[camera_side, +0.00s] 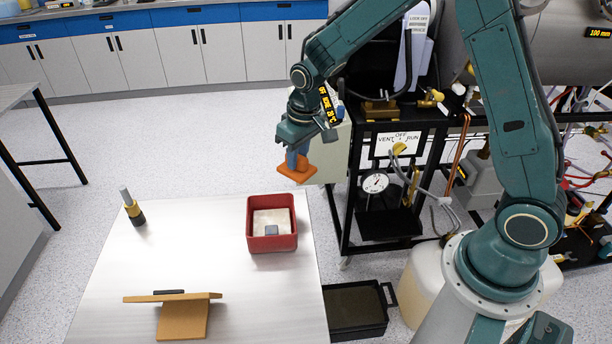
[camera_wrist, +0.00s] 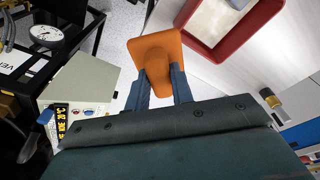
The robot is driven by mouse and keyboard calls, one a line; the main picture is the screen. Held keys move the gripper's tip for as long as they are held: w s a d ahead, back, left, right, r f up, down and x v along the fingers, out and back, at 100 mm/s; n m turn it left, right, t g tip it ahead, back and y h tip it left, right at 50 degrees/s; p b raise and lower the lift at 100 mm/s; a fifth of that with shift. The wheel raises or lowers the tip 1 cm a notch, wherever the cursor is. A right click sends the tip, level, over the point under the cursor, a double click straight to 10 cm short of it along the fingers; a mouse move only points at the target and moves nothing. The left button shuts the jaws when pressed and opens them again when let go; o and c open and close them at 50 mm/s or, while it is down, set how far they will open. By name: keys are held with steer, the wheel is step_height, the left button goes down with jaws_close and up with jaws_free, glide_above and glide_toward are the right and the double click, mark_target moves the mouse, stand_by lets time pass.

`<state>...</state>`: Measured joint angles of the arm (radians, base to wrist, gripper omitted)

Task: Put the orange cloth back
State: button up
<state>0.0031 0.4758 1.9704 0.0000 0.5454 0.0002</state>
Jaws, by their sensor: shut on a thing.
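The orange cloth (camera_side: 298,172) hangs in my gripper (camera_side: 297,158) above the back right edge of the table in the side view. My gripper is shut on it. In the wrist view the orange cloth (camera_wrist: 155,53) spreads out flat beyond the two blue-grey fingers (camera_wrist: 160,85). Part of it is hidden between the fingers. A red tray (camera_side: 272,243) with a pale lining and a small grey-blue block (camera_side: 271,230) inside stands on the table, in front of and to the left of my gripper. The red tray also shows in the wrist view (camera_wrist: 268,22).
The table (camera_side: 225,290) also bears a brown board stand (camera_side: 182,315) and a dark cylinder with a yellow band (camera_side: 134,211). A black bin (camera_side: 355,308) stands right of the table. A black rig frame with a dial gauge (camera_side: 375,183) and a pale control box (camera_side: 325,155) are close to my gripper.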

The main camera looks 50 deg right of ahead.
steer(key=w+d+f+m, duration=0.1)
steer(key=d+f+m, duration=0.1)
steer(key=d+f, duration=0.6)
steer(key=w+d+f+m, duration=0.1)
steer(key=d+f+m, duration=0.3)
steer(key=d, duration=0.7)
steer(key=s+d+f+m+h, duration=0.1)
steer(key=s+d+f+m, duration=0.1)
steer(key=s+d+f, duration=0.35)
steer(key=s+d+f+m, duration=0.1)
steer(key=s+d+f, duration=0.2)
steer(key=d+f, duration=0.6)
steer(key=shift+g, duration=0.3)
steer(key=f, duration=1.5)
steer(key=shift+w+a+f, duration=0.1)
steer(key=shift+w+f, duration=0.15)
steer(key=shift+f, duration=0.15)
steer(key=shift+f, duration=0.1)
steer(key=shift+f, duration=1.8)
steer(key=shift+f, duration=0.15)
steer(key=o, duration=1)
steer(key=shift+c, duration=0.2)
